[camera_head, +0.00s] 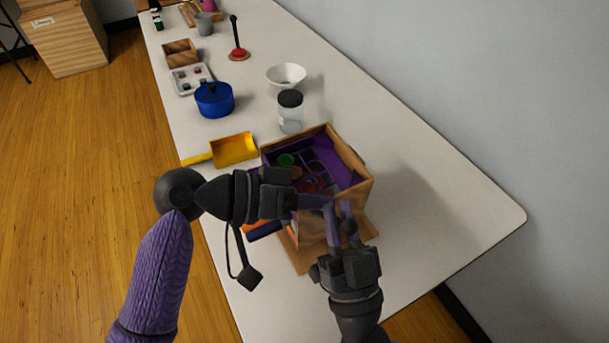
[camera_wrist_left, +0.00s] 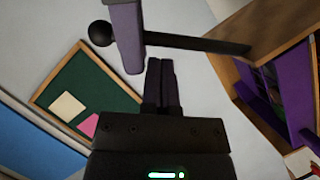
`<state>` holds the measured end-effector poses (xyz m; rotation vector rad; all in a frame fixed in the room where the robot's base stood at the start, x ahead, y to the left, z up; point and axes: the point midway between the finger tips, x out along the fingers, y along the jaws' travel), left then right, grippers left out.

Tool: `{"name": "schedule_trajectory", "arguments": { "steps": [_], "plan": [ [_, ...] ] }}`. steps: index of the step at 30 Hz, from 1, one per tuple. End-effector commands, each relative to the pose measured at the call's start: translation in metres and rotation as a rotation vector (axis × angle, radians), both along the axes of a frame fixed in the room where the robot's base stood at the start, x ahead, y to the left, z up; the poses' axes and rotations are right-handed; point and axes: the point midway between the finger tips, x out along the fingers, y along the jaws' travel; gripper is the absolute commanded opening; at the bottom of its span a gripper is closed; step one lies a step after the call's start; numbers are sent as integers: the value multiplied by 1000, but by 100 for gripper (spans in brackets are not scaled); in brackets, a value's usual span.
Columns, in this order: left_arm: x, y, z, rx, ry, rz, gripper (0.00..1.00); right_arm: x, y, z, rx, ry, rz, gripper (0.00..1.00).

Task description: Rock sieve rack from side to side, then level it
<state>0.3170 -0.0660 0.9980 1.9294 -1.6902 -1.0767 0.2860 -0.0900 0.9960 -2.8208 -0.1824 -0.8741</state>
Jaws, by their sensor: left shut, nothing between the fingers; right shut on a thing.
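The sieve rack is an open wooden box (camera_head: 357,202) with a purple inside, on a wooden base (camera_head: 303,262) near the table's front end. Small coloured pieces lie in it; I cannot tell exactly whether it is level. A black rod with a ball end (camera_wrist_left: 205,43) sticks out from the box in the left wrist view. My right gripper (camera_head: 338,212) is shut on this rod at the box's near side. My left gripper (camera_head: 326,201) is shut and empty beside the right fingers; its fingertips also show in the left wrist view (camera_wrist_left: 161,68). My arms hide part of the near wall.
A yellow scoop (camera_head: 234,149), a lidded jar (camera_head: 290,113), a white bowl (camera_head: 286,75) and a blue pot (camera_head: 214,99) stand beyond the rack. Blue and orange items (camera_head: 263,231) lie left of it. The table (camera_head: 440,200) is clear to the right, up to the wall.

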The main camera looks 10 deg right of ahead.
Motion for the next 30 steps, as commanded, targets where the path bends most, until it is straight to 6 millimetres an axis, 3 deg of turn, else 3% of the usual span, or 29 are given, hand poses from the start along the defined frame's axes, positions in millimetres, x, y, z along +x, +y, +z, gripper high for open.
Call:
{"name": "schedule_trajectory", "arguments": {
  "steps": [24,25,29,30],
  "plan": [
    [-18,-3,-19,26,-49,-10,0,0,1,1,-1,-4,2,0],
    [-18,-3,-19,26,-48,-10,0,0,1,1,-1,-4,2,24],
    [-17,-3,-18,24,-50,-7,0,0,1,1,-1,-2,1,51],
    [-17,-3,-18,23,-52,-6,0,0,1,1,-1,-2,1,51]
  ]
}}
